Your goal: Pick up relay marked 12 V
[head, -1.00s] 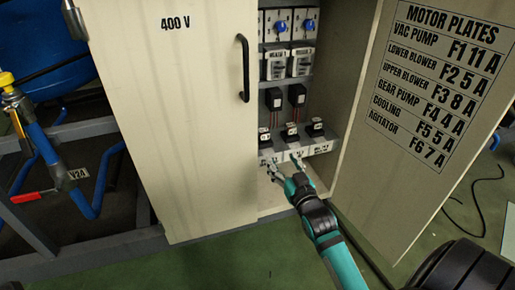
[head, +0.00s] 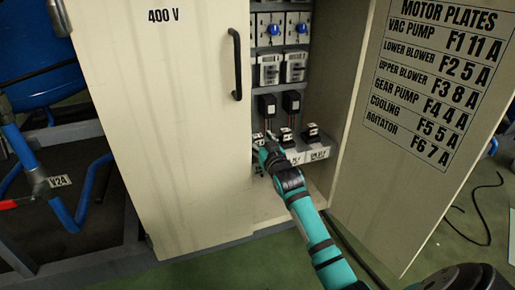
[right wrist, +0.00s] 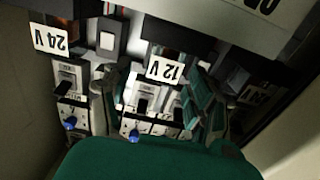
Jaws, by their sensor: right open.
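In the right wrist view, which is upside down, the 12 V relay is a dark block whose white label (right wrist: 163,69) lies between the two fingers of my right gripper (right wrist: 155,108). A 24 V label (right wrist: 48,38) sits to its left in that picture. In the head view my right gripper (head: 268,142) is inside the open cabinet, at the left end of the low shelf. It is open and holds nothing that I can see. Its hand hides part of the leftmost items, so I cannot match the 12 V label there. My left gripper is not in view.
Small black-and-white devices stand on the shelf, in the middle (head: 285,136) and at the right (head: 311,133). Two black boxes (head: 291,101) hang above with red wires. The 400 V door (head: 175,120) closes off the left; the motor-plates panel (head: 400,140) bounds the right.

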